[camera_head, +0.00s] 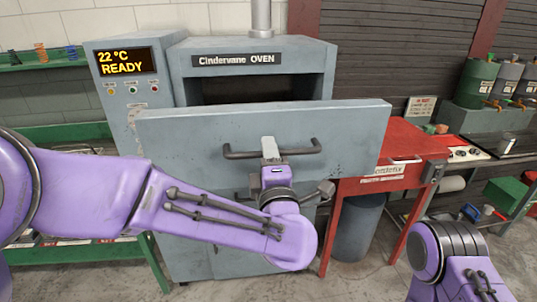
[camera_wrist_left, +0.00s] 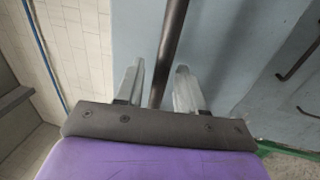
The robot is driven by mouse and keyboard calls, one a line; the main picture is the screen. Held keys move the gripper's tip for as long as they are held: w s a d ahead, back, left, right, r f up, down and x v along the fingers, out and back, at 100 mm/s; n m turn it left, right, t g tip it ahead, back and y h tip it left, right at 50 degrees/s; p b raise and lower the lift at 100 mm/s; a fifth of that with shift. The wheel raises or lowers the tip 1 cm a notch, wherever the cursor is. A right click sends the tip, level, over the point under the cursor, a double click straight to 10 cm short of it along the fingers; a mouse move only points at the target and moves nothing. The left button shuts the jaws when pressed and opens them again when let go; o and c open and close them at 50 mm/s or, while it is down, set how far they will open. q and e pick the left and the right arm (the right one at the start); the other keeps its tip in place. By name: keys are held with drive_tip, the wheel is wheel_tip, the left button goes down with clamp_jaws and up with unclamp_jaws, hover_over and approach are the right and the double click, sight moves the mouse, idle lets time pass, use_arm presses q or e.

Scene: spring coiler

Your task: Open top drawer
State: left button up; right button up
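The grey oven (camera_head: 185,60) has a wide grey front panel (camera_head: 190,135) standing out from its body. A dark opening (camera_head: 245,90) shows behind and above the panel; whether the panel is a drawer front or a door is not clear. A dark bar handle (camera_head: 236,154) runs across the panel. My left gripper (camera_head: 270,150) is at the middle of the handle. In the left wrist view, the bar (camera_wrist_left: 168,55) passes between the two fingers of the left gripper (camera_wrist_left: 158,90), with narrow gaps on both sides. My right gripper is outside the view.
A red table (camera_head: 405,140) stands right of the oven, close to the panel's right end. A green bench (camera_head: 95,265) is at the left. A dark bin (camera_head: 355,225) stands under the red table. Grey floor shows at the lower right.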

use_arm(q)
drive_tip(key=b+v, duration=0.3)
drive_tip(key=v, duration=0.7)
